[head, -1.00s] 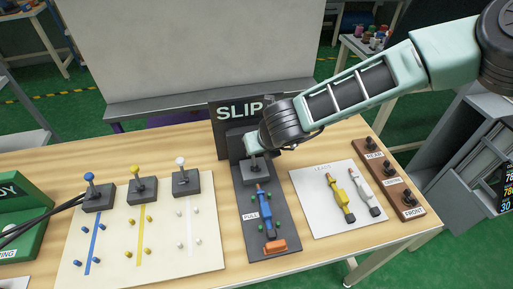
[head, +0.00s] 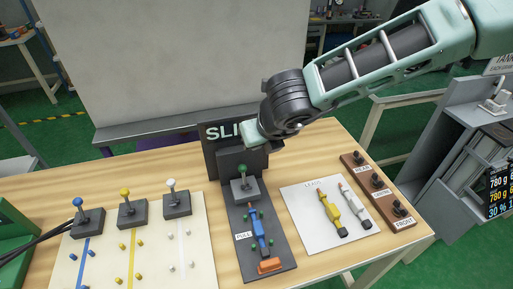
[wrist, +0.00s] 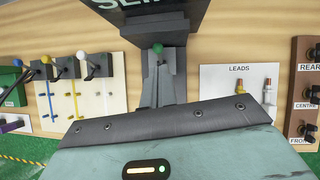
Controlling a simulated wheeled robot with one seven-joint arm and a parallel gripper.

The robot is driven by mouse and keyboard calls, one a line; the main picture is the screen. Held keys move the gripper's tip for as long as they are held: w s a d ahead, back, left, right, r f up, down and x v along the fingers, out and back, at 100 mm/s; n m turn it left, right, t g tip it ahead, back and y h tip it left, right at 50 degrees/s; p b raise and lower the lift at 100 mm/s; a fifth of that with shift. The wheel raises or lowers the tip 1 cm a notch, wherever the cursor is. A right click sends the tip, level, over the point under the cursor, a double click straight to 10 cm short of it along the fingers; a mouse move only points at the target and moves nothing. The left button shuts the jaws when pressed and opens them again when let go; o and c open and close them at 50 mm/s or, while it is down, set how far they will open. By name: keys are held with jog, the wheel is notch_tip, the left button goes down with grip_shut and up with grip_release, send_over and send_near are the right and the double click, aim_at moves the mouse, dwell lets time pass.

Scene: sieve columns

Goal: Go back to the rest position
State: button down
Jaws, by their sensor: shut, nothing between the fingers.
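My gripper (head: 253,137) is at the end of my arm, in front of the dark SLIP sign (head: 212,158) and above the SLIP fixture. The same green knob (wrist: 157,48) shows in the wrist view. A blue lead (head: 258,232) lies on the dark PULL plate (head: 279,246).
Levers with blue, yellow and white knobs stand on a pale board (head: 200,272) at left. A white LEADS sheet (head: 300,208) holds a yellow and a white lead. A brown REAR–FRONT block (head: 378,187) is at right. A large grey panel (head: 180,60) stands behind the table.

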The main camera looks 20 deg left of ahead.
dwell(0.4)
jog(key=s+d+r+n+g+y, duration=0.25)
jog(key=s+r+n, duration=0.6)
jog(key=n, duration=0.95)
jog(key=s+d+n+h, duration=0.2)
jog(key=s+d+n, duration=0.2)
jog(key=d+n, duration=0.2)
jog(key=s+d+n+g+h, duration=0.1)
jog(key=s+d+n, duration=0.4)
jog(key=d, duration=0.5)
jog(key=s+d+n+g+h, duration=0.1)
jog(key=s+d+n+h, duration=0.2)
jog(key=d, duration=0.6)
jog(key=s+n, duration=0.2)
jog(key=n, duration=0.1)
jog(key=shift+s+f+n, duration=0.25)
jog(key=shift+f+n, duration=0.05)
jog(key=shift+n, duration=0.1)
